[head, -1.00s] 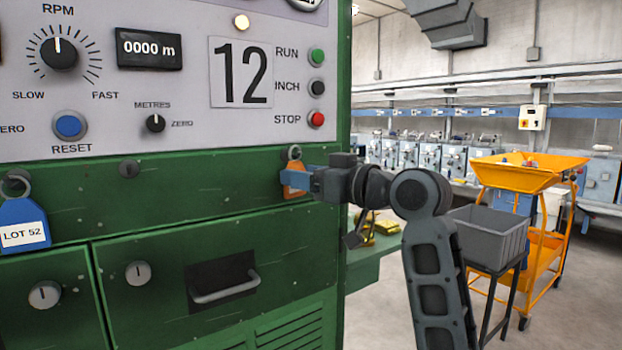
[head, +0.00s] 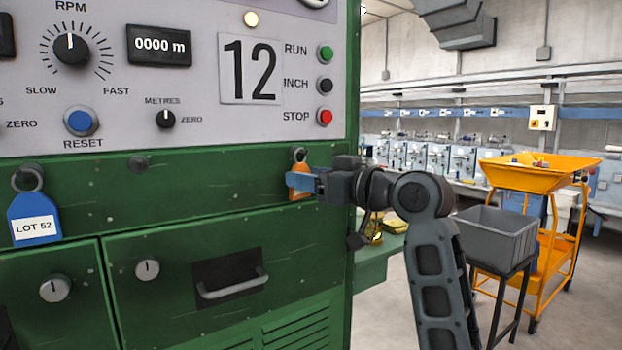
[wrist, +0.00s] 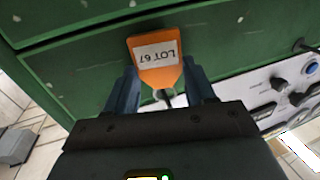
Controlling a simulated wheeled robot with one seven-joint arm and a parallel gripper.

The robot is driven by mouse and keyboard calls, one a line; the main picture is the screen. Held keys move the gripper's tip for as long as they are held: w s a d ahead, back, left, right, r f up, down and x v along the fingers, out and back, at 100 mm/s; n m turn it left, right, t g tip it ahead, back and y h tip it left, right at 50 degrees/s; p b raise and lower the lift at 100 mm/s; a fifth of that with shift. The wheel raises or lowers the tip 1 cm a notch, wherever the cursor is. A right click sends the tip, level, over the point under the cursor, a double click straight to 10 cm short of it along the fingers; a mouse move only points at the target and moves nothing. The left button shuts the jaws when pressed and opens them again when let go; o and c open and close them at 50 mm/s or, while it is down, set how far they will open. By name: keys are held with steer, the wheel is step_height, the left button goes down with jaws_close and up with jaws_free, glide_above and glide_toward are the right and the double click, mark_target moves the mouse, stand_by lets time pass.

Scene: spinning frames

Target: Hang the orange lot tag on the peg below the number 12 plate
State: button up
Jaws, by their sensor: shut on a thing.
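The orange lot tag (head: 300,194) is at the right end of the green panel, below and a little right of the number 12 plate (head: 250,69). My gripper (head: 305,182) is shut on it, with one blue finger across its front. In the wrist view the tag (wrist: 155,62) reads LOT 67, upside down, between the two fingers (wrist: 160,90). The tag's ring (head: 299,156) stands above the finger, right at the peg. I cannot tell whether the ring is around the peg or just in front of it.
A blue LOT 52 tag (head: 34,217) hangs on a peg at the far left. A bare dark peg (head: 138,164) is between. A drawer handle (head: 233,286) juts out below. A grey bin (head: 496,232) and orange trolley (head: 535,172) stand at right.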

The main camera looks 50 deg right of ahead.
steer(key=o, duration=1.1)
steer(key=s+b, duration=0.1)
steer(key=s, duration=0.6)
steer(key=shift+s, duration=0.4)
steer(key=shift+a, duration=0.1)
